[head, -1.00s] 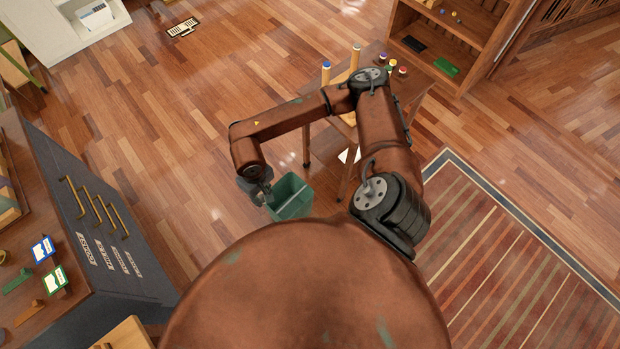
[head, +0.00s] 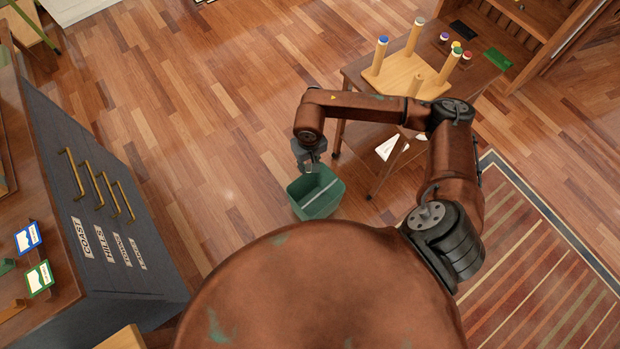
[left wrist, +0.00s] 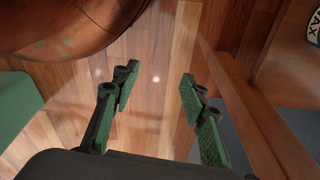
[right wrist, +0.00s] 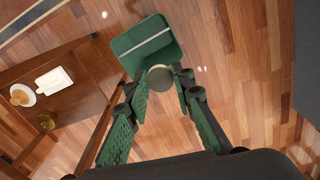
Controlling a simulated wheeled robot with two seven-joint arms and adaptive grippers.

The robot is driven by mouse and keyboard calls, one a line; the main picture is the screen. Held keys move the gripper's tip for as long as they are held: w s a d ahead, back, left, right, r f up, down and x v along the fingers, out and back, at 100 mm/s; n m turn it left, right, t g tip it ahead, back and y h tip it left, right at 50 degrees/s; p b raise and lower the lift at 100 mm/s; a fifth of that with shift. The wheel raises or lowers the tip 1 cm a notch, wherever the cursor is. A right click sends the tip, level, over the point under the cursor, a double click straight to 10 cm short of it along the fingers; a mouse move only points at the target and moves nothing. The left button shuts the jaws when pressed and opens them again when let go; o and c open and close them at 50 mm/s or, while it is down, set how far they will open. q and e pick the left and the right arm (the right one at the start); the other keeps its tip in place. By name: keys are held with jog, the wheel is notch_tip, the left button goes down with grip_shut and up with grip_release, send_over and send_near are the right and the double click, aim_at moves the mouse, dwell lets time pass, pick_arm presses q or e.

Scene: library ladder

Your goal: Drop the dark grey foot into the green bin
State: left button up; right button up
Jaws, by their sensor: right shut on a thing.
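The green bin (head: 304,207) stands on the wooden floor, with a pale strip across it. It also shows in the right wrist view (right wrist: 133,35), just beyond my fingertips. My right gripper (head: 310,166) hangs over the bin's far rim. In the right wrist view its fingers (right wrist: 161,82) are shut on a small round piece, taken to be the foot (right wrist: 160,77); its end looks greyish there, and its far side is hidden. My left gripper (left wrist: 158,80) shows only in the left wrist view, with its fingers apart and nothing between them.
A wooden table (head: 360,72) with coloured-top pegs on a board (head: 432,87) stands behind my right arm. A dark drawer cabinet (head: 75,150) is at the left. A striped rug (head: 540,270) lies at the right. Floor left of the bin is clear.

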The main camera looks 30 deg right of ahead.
pick_arm(q)
jog(key=w+d+r+b, duration=0.35)
jog(key=r+b, duration=0.25)
jog(key=b, duration=1.4)
jog(key=w+d+f+t+h+b, duration=0.1)
jog(key=w+d+f+b, duration=0.1)
jog(key=w+f, duration=0.2)
jog(key=shift+w+d+f+h, duration=0.15)
jog(key=shift+w+f+h, duration=0.05)
jog(key=shift+w+h, duration=0.25)
pick_arm(e)
jog(key=w+d+f, duration=0.2)
jog(key=f, duration=0.9)
jog(key=w+d+f+m, duration=0.1)
jog(key=w+d+f, duration=0.1)
jog(key=f, duration=0.9)
jog(key=w+d+f, duration=0.2)
jog(key=d+f, duration=0.2)
jog(key=f, duration=0.8)
jog(key=shift+d, duration=0.2)
jog(key=o, duration=0.8)
